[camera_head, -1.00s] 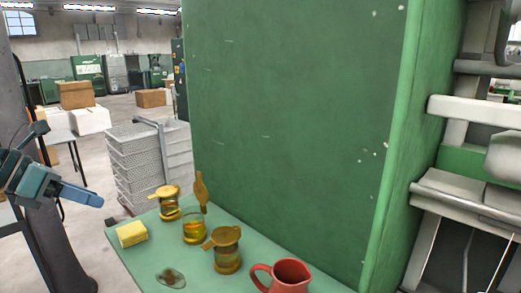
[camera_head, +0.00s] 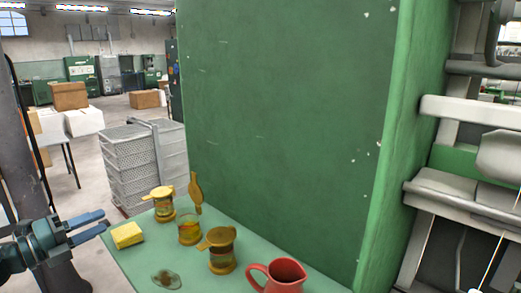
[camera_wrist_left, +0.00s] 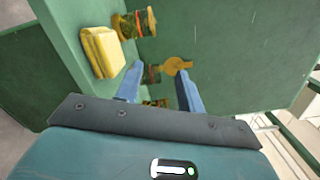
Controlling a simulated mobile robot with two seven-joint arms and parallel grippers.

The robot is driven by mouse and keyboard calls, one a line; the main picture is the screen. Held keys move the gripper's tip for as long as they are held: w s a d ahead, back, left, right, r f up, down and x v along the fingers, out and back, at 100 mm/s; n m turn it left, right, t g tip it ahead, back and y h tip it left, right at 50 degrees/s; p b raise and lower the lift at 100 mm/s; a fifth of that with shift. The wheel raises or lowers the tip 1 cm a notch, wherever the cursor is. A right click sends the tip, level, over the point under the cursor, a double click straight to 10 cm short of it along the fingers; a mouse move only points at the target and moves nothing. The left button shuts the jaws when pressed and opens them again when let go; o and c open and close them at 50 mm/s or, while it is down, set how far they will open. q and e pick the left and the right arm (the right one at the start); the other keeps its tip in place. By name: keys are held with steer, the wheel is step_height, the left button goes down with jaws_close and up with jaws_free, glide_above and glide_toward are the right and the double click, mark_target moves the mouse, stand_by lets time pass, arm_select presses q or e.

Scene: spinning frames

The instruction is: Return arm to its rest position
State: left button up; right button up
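My left gripper (camera_head: 104,222) is at the lower left of the head view, left of the green shelf and beside the yellow sponge (camera_head: 127,235). In the left wrist view its two blue fingers (camera_wrist_left: 160,88) stand apart with nothing between them that they touch. The sponge also shows there (camera_wrist_left: 101,51). My right gripper and right arm are not in the head view.
The green shelf (camera_head: 232,284) holds a back jar (camera_head: 163,206), an open jar (camera_head: 190,233), a front jar (camera_head: 221,259), a dark flat piece (camera_head: 167,279) and a red jug (camera_head: 284,277). A tall green panel (camera_head: 285,120) rises behind. Grey crates (camera_head: 143,165) stand beyond.

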arm_select(q)
steer(key=w+a+r+n+t+y, duration=0.2)
steer(key=a+n+t+y, duration=0.1)
steer(key=a+n+y, duration=0.3)
steer(key=w+a+r+n+t+y, duration=0.25)
steer(key=a+n+y, duration=0.2)
steer(key=n, duration=0.35)
steer(key=s+a+f+n+g+y, duration=0.1)
steer(key=a+f+n+g+y, duration=0.2)
steer(key=a+f+n+y, duration=0.5)
steer(key=s+d+f+n+g+h, duration=0.15)
steer(key=s+d+f+h, duration=0.35)
steer(key=d+f, duration=0.65)
steer(key=s+d+f+n+g+h, duration=0.1)
steer(key=s+d+f+g+h, duration=0.2)
steer(key=s+d+f, duration=0.65)
steer(key=s+d+f+n+g+h, duration=0.1)
steer(key=s+d+f, duration=0.1)
steer(key=s+d, duration=0.5)
steer(key=s+d+f+n+h, duration=0.1)
steer(key=s+d, duration=0.6)
steer(key=d, duration=0.7)
step_height(320, 180, down, 2)
steer(key=shift+d+f+n+g+h, duration=0.15)
steer(key=shift+f+n+g+h, duration=0.1)
steer(key=shift+n+g+h, duration=0.15)
